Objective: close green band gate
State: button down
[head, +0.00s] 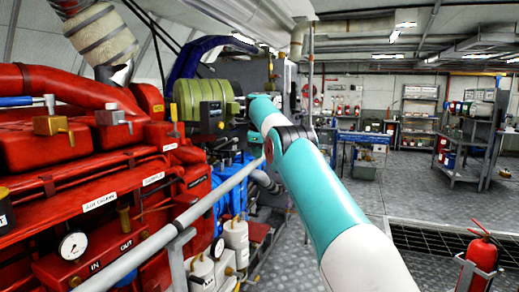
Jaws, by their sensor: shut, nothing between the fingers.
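My arm (322,195) reaches in from the lower right, and its wrist end is near the olive-green ribbed cylinder (187,100). My gripper's fingers do not show; the arm's end hides them or they are out of sight behind it. I cannot make out a gate clearly marked with a green band. Brass valves sit on the red engine block: one (50,125) by a blue lever handle (18,101), and another (110,117) to its right. I cannot tell which of these, if any, is the green band gate, nor its open or shut state.
A grey handrail (150,243) runs diagonally between me and the red engine (95,180). White canisters (236,240) stand low beside the engine. A fire extinguisher (483,250) stands at the lower right near a floor grate (430,242). Open floor lies right of my arm.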

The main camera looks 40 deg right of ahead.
aim_at(259, 160)
jog(key=x, duration=0.1)
jog(key=b+x, duration=0.1)
jog(key=x, duration=0.1)
jog(key=shift+s+a, duration=0.1)
jog(key=shift+s, duration=0.2)
jog(key=shift+s+f+b, duration=0.15)
jog(key=shift+f+b, duration=0.4)
jog(key=shift+f, duration=0.15)
jog(key=d+r+p, duration=0.7)
jog(key=r+p, duration=0.5)
jog(key=p, duration=1.2)
jog(key=shift+w+r+p, duration=0.35)
jog(key=shift+w+r, duration=0.05)
jog(key=shift+d, duration=0.1)
jog(key=shift+f, duration=0.15)
